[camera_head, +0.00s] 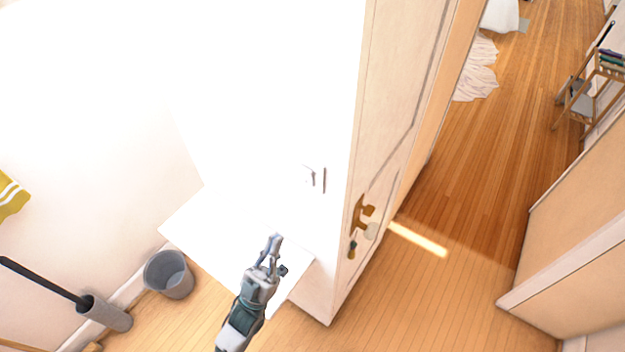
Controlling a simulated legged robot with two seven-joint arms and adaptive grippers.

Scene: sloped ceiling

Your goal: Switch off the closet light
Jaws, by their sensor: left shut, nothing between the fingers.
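My left gripper (272,244) reaches in from the bottom, its fingers shut with nothing in them, pointing up the picture. Beyond it is a very bright, washed-out white area that looks like the closet interior. A small grey fitting (316,178) shows on the white surface above and right of the gripper, clear of the fingertips; I cannot tell if it is the light switch. No lamp can be made out in the glare. My right gripper is not in view.
A grey bin (168,275) and a grey cylindrical holder with a black handle (104,313) stand at lower left. A yellow striped cloth (10,196) hangs at the left edge. Wooden floor (470,180) lies open to the right, with a wooden rack (590,95) farther back.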

